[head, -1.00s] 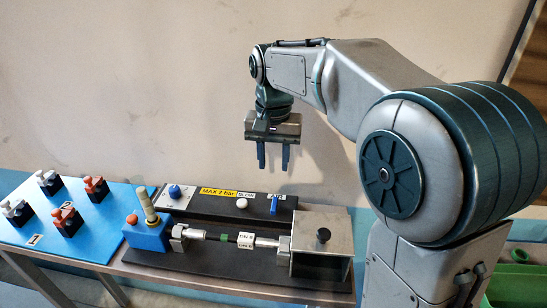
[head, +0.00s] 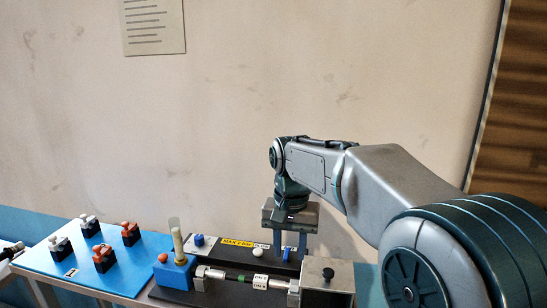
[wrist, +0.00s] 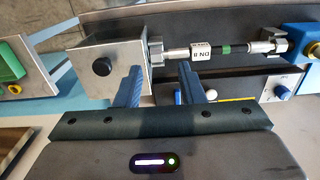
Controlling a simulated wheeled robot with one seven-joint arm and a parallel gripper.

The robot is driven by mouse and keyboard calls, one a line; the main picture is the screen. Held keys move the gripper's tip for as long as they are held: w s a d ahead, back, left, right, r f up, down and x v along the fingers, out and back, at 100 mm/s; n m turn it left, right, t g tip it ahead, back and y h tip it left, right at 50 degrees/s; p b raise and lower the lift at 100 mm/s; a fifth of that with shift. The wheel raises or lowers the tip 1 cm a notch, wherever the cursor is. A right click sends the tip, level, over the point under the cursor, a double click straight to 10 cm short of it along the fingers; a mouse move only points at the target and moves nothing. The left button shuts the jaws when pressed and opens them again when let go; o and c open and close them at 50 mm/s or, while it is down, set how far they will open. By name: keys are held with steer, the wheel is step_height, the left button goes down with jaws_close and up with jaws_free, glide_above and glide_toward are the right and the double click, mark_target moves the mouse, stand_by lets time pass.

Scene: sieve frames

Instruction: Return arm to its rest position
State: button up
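My gripper (head: 290,244) hangs with its fingers pointing down in the head view, in front of the right part of the black panel (head: 215,257). Its two blue fingers are apart with nothing between them. The wrist view also shows the open gripper (wrist: 160,86), with the rig beyond the fingertips. My arm is bent, reaching from the lower right to the gripper. The fingers hide part of the panel's right end in the head view.
The rig has a metal block (head: 327,277) at right, a hose with a white tag (head: 260,282), and a blue block (head: 175,272) with a clear tube. A blue board (head: 75,268) with several valves stands left. The wall above is clear except for a notice (head: 153,27).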

steer(key=s+d+f+n+t+p, duration=0.1)
steer(key=s+d+f, duration=0.2)
steer(key=s, duration=0.6)
steer(key=s+d+f+n+t+p, duration=0.1)
steer(key=s+d+f, duration=0.2)
steer(key=s+d, duration=0.5)
steer(key=shift+s+d+t, duration=0.25)
steer(key=shift+s+t, duration=0.15)
steer(key=shift+s, duration=0.55)
steer(key=shift+f, duration=0.1)
